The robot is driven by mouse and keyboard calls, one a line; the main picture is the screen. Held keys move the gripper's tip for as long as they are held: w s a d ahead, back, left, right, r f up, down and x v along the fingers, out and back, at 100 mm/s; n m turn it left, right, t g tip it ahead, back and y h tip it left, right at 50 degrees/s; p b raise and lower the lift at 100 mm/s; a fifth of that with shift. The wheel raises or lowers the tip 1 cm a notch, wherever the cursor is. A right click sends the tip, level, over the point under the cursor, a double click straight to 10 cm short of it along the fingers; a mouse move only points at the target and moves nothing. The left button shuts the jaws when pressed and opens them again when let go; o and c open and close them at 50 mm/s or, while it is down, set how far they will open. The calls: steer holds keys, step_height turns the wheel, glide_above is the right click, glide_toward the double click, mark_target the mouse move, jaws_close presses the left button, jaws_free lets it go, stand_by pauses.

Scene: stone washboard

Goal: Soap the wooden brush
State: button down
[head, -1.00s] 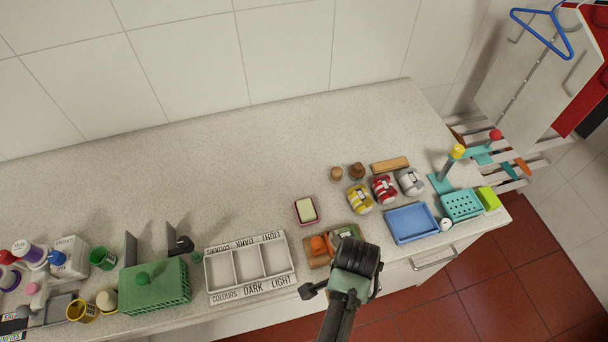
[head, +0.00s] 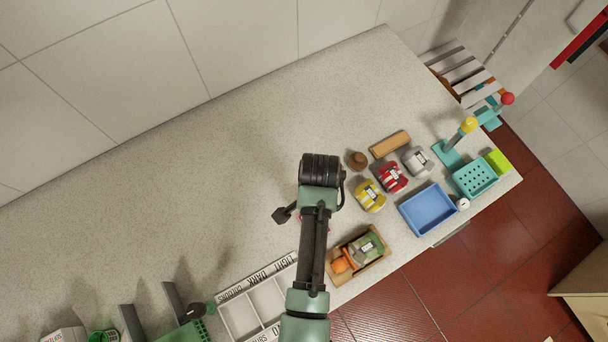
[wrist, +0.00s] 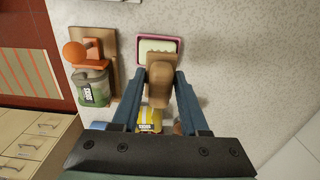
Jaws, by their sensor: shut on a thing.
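In the wrist view my gripper (wrist: 163,84) is shut on the wooden brush (wrist: 159,72), a tan, rounded piece of wood. Its bristles are not visible. The pink soap dish (wrist: 139,51) with a pale soap bar (wrist: 157,45) lies just beyond the brush, whose end overlaps the dish's near edge in the picture. I cannot tell whether brush and soap touch. In the head view my arm covers the gripper fingers, the brush and nearly all of the soap dish.
Yellow (head: 369,196), red (head: 391,178) and grey (head: 417,161) bundles, a blue tray (head: 427,210) and a divided box (head: 238,315) are nearby. The counter behind (head: 240,170) is clear.

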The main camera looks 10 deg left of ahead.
steer(key=shift+f, duration=0.1)
steer(key=shift+s+d+f+b, duration=0.25)
steer(key=shift+s+f+b, duration=0.15)
steer(key=shift+f+b, duration=0.5)
step_height(320, 180, down, 3)
steer(key=b, duration=0.3)
steer(key=shift+w+a+r, duration=0.1)
steer(key=shift+w+r, duration=0.05)
steer(key=shift+f+b, duration=0.6)
steer(key=shift+b, duration=0.1)
steer(key=shift+f+b, duration=0.3)
steer(key=shift+f, duration=0.2)
stand_by(1.0)
steer(key=shift+p, duration=0.3)
step_height(320, 180, up, 7)
steer(key=p, duration=0.7)
